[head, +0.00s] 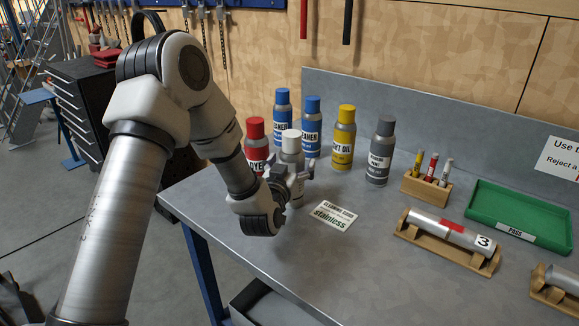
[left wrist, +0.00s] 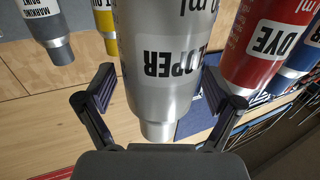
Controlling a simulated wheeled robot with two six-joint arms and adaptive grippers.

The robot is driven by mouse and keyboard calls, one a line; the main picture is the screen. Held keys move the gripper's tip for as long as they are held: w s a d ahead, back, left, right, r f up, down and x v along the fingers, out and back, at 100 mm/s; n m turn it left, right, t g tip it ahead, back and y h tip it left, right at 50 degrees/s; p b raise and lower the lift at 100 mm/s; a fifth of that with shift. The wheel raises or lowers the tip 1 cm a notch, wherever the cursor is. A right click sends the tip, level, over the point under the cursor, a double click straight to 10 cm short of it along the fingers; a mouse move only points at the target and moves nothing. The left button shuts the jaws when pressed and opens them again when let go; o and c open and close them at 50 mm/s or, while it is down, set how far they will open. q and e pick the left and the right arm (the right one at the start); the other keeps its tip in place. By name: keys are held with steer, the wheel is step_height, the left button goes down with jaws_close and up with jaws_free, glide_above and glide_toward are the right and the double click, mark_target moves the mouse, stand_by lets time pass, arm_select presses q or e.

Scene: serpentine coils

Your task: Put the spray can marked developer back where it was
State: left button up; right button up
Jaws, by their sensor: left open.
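The developer can (head: 292,157), silver with a white cap, stands upright at the front of the can group, on the bench as far as I can tell. In the left wrist view the developer can (left wrist: 160,65) appears upside down, its label partly cut to "LOPER". My left gripper (head: 291,178) is at the can's body, with one finger on each side. In the left wrist view the left gripper (left wrist: 160,95) is open, and gaps show between the pads and the can. My right gripper is not in view.
A red dye can (head: 256,135) stands close beside it. Behind are blue cleaner cans (head: 312,112), a yellow-capped oil can (head: 344,138) and a grey marking paint can (head: 381,150). A "stainless" card (head: 336,216) lies in front. A green tray (head: 515,235) is at right.

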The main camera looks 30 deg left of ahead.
arm_select(q)
steer(key=shift+s+d, duration=0.1)
steer(key=shift+s, duration=0.2)
steer(key=p+v, duration=0.4)
steer(key=v, duration=0.7)
steer(key=shift+s, duration=0.25)
